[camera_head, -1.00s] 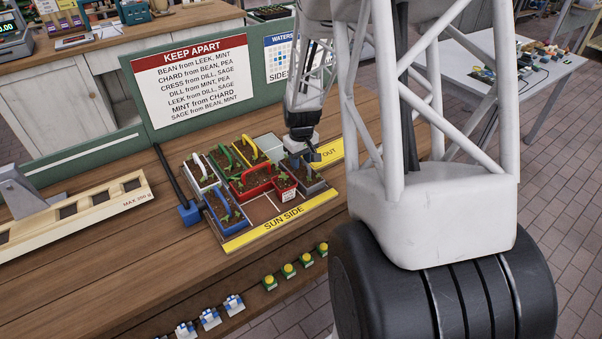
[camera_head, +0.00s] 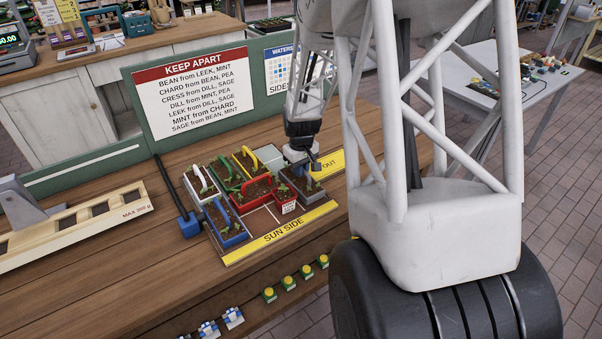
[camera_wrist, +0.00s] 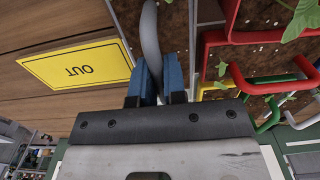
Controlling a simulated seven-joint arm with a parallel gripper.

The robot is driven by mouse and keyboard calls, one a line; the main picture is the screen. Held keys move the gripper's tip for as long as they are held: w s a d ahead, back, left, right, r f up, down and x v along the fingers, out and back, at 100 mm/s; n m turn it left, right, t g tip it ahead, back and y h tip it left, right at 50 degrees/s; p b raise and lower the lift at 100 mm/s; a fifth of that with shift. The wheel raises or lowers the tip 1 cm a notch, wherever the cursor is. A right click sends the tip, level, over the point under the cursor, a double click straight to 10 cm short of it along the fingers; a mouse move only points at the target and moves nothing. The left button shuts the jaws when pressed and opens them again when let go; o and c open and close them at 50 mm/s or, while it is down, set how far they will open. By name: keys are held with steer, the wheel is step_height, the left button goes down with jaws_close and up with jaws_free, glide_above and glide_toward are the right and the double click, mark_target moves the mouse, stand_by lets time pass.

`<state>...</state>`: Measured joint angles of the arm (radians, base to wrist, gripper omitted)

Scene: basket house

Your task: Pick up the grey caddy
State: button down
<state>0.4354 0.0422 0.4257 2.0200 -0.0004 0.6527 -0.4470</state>
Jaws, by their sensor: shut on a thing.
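The grey caddy (camera_head: 309,190) is at the right end of the planter tray in the head view, with dark soil and a seedling in it. My gripper (camera_head: 304,168) is directly over it. In the wrist view its grey curved handle (camera_wrist: 150,35) runs between my gripper's blue fingertips (camera_wrist: 153,82), which are shut on it. Part of the caddy is hidden behind my gripper in the head view. I cannot tell whether its base is touching the tray.
The red caddy (camera_head: 251,196) and a small red pot (camera_head: 288,208) stand close left of the grey caddy. Blue (camera_head: 229,236), white, green and yellow caddies share the tray. A yellow OUT sign (camera_wrist: 75,66) lies on the bare wooden bench.

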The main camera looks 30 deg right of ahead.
step_height(320, 180, up, 9)
steer(key=shift+r, duration=0.1)
stand_by(0.4)
steer(key=shift+w, duration=0.15)
stand_by(0.4)
